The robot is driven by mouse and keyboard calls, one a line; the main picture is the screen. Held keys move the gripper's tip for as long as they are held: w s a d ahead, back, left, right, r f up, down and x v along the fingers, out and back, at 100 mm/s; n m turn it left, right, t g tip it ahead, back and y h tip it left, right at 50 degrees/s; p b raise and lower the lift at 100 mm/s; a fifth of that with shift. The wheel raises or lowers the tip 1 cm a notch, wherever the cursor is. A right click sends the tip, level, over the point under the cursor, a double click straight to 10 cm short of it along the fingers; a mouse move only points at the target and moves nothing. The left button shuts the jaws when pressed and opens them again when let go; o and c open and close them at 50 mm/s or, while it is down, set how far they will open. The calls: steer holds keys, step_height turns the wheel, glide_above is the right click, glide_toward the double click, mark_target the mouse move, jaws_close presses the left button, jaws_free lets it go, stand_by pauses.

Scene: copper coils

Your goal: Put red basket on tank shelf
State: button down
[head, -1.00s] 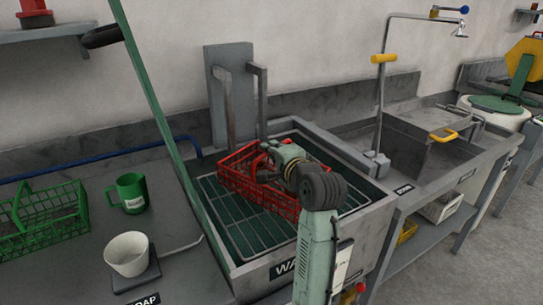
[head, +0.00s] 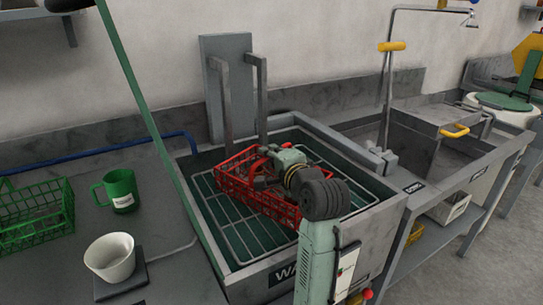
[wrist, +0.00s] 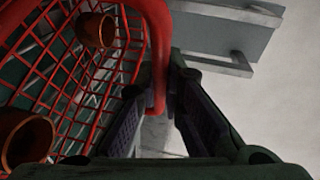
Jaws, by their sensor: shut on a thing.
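The red wire basket (head: 284,207) is over the wire rack (head: 238,233) inside the grey tank (head: 385,228). I cannot tell whether it rests on the rack or hangs just above it. My gripper (head: 264,168) reaches in from the right and is shut on the basket's handle. In the wrist view, the fingers of my gripper (wrist: 160,100) close around the red handle (wrist: 158,45). Copper rings (wrist: 95,30) lie in the red mesh basket (wrist: 75,75). My arm hides part of the basket in the head view.
Two upright grey bars (head: 262,100) and a grey plate (head: 226,60) stand at the tank's back. A green post (head: 140,95) rises at its left. A green basket (head: 35,215), green mug (head: 120,190) and white cup (head: 110,256) stand left. A sink (head: 435,150) is right.

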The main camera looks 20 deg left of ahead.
steer(key=c, duration=1.7)
jaws_free()
steer(key=shift+f, duration=0.1)
steer(key=shift+s+d, duration=0.1)
steer(key=shift+d, duration=0.05)
steer(key=v, duration=0.5)
steer(key=b+v, duration=0.1)
steer(key=v, duration=0.5)
steer(key=shift+s+d+r, duration=0.15)
steer(key=shift+s+r, duration=0.05)
steer(key=shift+r, duration=0.05)
